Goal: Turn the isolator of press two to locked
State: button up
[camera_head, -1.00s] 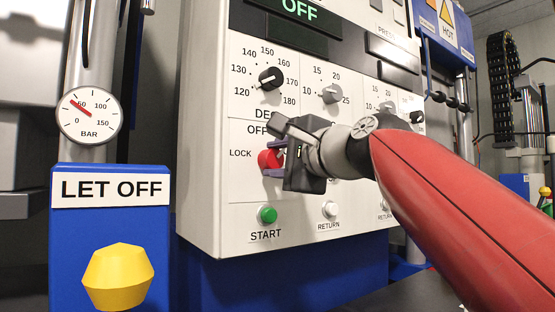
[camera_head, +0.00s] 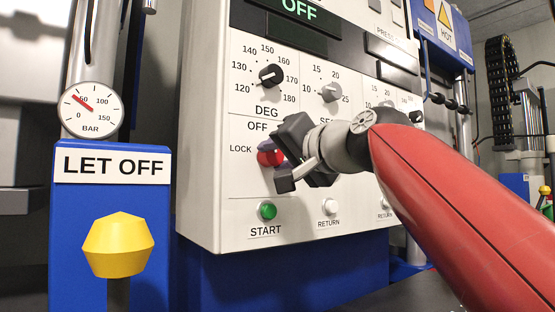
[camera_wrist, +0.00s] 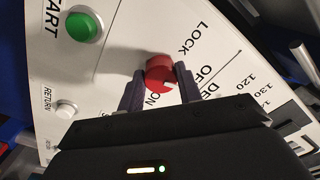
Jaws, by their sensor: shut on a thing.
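The red isolator knob (camera_head: 268,158) sits on the white control panel, between the LOCK label on its left and my gripper on its right. The OFF label is above it. In the wrist view the red knob (camera_wrist: 160,73) lies between my two purple fingers, with the LOCK, OFF and ON labels around it. My gripper (camera_wrist: 160,82) is shut on the knob, a finger on each side. It also shows in the head view (camera_head: 276,157), tilted against the panel. A small pale notch shows on the knob; which label it points to I cannot tell for sure.
The green START button (camera_head: 267,211) and white RETURN button (camera_head: 329,207) are below the knob. The DEG dial (camera_head: 271,75) is above it. A blue LET OFF post (camera_head: 68,230) with a yellow handle (camera_head: 118,246) and a pressure gauge (camera_head: 91,110) stand at left.

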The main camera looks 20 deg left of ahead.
jog(key=n, duration=0.3)
jog(key=n+b, duration=0.1)
jog(key=n, duration=0.3)
jog(key=shift+w+f, duration=0.1)
jog(key=shift+f, duration=0.1)
jog(key=n+b, duration=0.1)
jog(key=n, duration=0.5)
jog(key=shift+d, duration=0.1)
jog(key=shift+n, duration=0.4)
jog(key=o, duration=1)
jog(key=shift+r, duration=0.1)
jog(key=shift+d, duration=0.1)
jog(key=b+v, duration=0.3)
jog(key=v, duration=0.4)
jog(key=shift+s+d, duration=0.2)
jog(key=shift+d, duration=0.05)
